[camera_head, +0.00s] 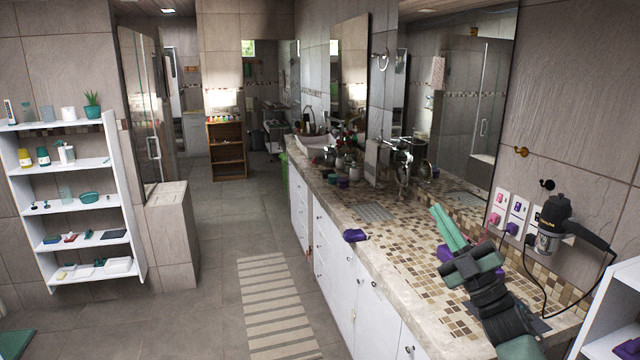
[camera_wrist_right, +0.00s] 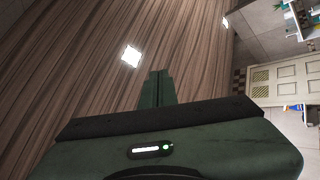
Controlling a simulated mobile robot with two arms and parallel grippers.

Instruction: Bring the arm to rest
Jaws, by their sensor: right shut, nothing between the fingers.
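My right gripper (camera_head: 449,226) is in the head view at the lower right, raised in front of the tiled counter, with its green fingers pointing up and to the left. The fingers lie together and hold nothing. In the right wrist view the closed fingers (camera_wrist_right: 157,90) point toward a wood-plank ceiling (camera_wrist_right: 80,60) with a bright lamp. My left gripper is not in view.
A long mosaic counter (camera_head: 405,262) runs along the right wall, with a purple item (camera_head: 355,235) at its front edge. A hair dryer (camera_head: 552,225) hangs on the wall right of my gripper. A white shelf (camera_head: 85,198) stands left. The middle floor, with a striped mat (camera_head: 268,290), is clear.

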